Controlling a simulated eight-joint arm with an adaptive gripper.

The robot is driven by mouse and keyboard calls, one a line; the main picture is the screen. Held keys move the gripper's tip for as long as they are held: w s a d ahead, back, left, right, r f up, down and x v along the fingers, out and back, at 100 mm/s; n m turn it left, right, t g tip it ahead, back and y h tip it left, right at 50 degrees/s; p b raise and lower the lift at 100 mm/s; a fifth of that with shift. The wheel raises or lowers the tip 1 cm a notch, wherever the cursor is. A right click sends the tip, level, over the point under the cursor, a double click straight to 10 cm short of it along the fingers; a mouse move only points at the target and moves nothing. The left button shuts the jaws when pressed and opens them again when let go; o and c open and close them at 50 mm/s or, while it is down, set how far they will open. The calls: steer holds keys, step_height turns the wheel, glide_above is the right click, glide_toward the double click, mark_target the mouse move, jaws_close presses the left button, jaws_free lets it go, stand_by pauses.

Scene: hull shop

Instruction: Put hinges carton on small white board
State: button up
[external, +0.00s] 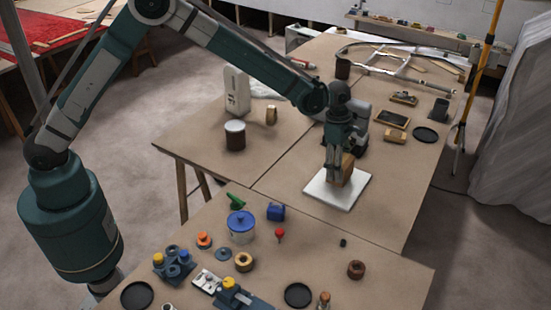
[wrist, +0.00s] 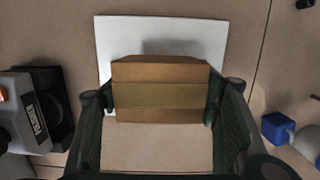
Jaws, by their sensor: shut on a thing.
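The hinges carton (wrist: 160,78) is a brown cardboard box with a paler band along it. It sits between the two fingers of my gripper (wrist: 163,100), which is shut on it. In the external view my gripper (external: 337,168) points down, and the carton (external: 347,170) shows partly behind the fingers. The small white board (external: 327,192) lies flat on the table under the carton. In the wrist view the board (wrist: 108,42) shows behind and beside the carton. I cannot tell whether the carton's underside touches the board.
A grey machine (wrist: 25,110) stands left of the board in the wrist view. A dark can (external: 235,135) and a white jug (external: 237,90) stand on the table to the left. The front table holds a blue-lidded pot (external: 241,226) and several small parts. Table right of the board is clear.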

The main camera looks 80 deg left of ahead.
steer(key=shift+f, duration=1.05)
steer(key=shift+f, duration=0.15)
steer(key=o, duration=1)
steer(key=shift+c, duration=0.2)
steer(key=r, duration=0.4)
steer(key=s+a+r, duration=0.1)
steer(key=r, duration=0.3)
steer(key=r+p, duration=0.1)
steer(key=r, duration=0.3)
steer(key=shift+s+a+r, duration=0.1)
steer(key=shift+s+a, duration=0.05)
steer(key=shift+r, duration=0.1)
